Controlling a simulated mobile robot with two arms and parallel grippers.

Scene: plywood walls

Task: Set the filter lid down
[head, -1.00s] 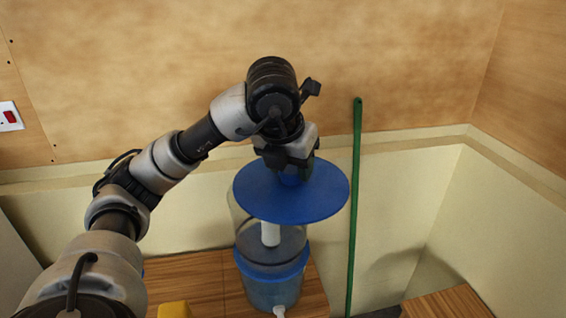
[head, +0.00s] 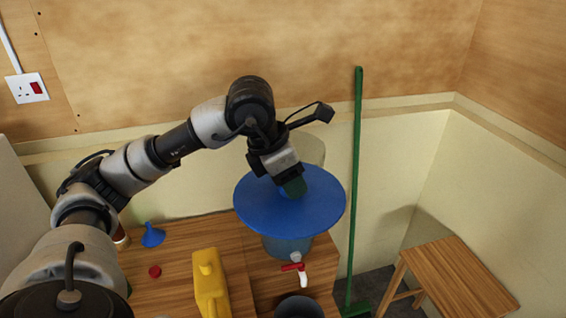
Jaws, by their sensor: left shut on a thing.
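The filter lid is a round blue disc (head: 285,215). My left gripper (head: 291,187) is shut on the middle of the lid and holds it tilted toward the camera. Behind the lid stands the water filter, a clear container whose top (head: 312,150) shows above the lid and whose bluish lower part (head: 288,246) shows below it. The lid hides most of the filter, so I cannot tell whether the two touch. A tap with a red handle (head: 293,267) is on the filter's front. My right gripper is not in view.
On the wooden table (head: 180,264) are a yellow jug (head: 211,285), a blue funnel (head: 152,236), a red cap (head: 155,271) and a dark container (head: 299,307). A green broom (head: 355,190) stands right of the table. A wooden stool (head: 455,277) is at right.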

